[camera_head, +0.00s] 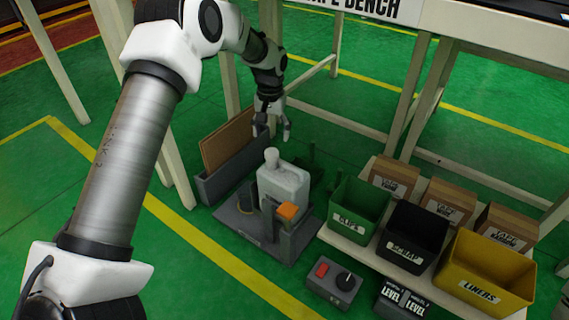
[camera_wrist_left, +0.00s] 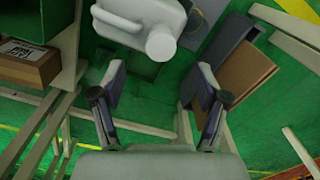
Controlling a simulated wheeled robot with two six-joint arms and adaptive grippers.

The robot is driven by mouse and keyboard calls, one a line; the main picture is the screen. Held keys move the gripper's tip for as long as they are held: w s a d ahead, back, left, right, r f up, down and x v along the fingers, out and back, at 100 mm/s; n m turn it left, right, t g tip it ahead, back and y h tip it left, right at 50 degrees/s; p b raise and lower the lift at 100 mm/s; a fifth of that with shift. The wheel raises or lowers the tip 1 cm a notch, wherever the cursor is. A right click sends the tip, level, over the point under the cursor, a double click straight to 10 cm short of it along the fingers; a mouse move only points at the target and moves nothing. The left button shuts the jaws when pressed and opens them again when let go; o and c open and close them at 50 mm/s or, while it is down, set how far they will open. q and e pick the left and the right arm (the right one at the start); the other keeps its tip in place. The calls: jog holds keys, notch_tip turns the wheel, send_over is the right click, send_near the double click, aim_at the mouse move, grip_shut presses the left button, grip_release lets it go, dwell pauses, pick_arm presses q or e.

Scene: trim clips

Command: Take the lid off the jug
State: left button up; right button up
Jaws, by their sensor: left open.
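A grey-white jug (camera_head: 284,188) stands upright on a dark grey base (camera_head: 262,243) in the head view. Its round pale lid (camera_head: 271,158) is on the neck at the top left of the jug. My left gripper (camera_head: 271,130) is open and empty, above and a little behind the lid, apart from it. In the left wrist view the jug (camera_wrist_left: 125,12) is at the top and the lid (camera_wrist_left: 161,42) shows just beyond the open fingers (camera_wrist_left: 158,92), between them in line. My right gripper is not in view.
A green bin (camera_head: 357,208), a black bin (camera_head: 411,238) and a yellow bin (camera_head: 486,272) stand right of the jug, with cardboard boxes (camera_head: 447,200) behind. A grey holder (camera_head: 232,178) with brown panels is at left. A control box (camera_head: 334,284) lies in front. Bench legs stand behind.

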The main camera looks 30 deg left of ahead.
aim_at(272, 152)
pick_arm(q)
jog(key=shift+w+a, duration=0.1)
jog(key=shift+a, duration=0.1)
notch_tip(272, 152, down, 8)
jog(key=b, duration=0.5)
jog(key=shift+r, duration=0.3)
jog(key=shift+c, duration=0.7)
jog(key=c, duration=0.7)
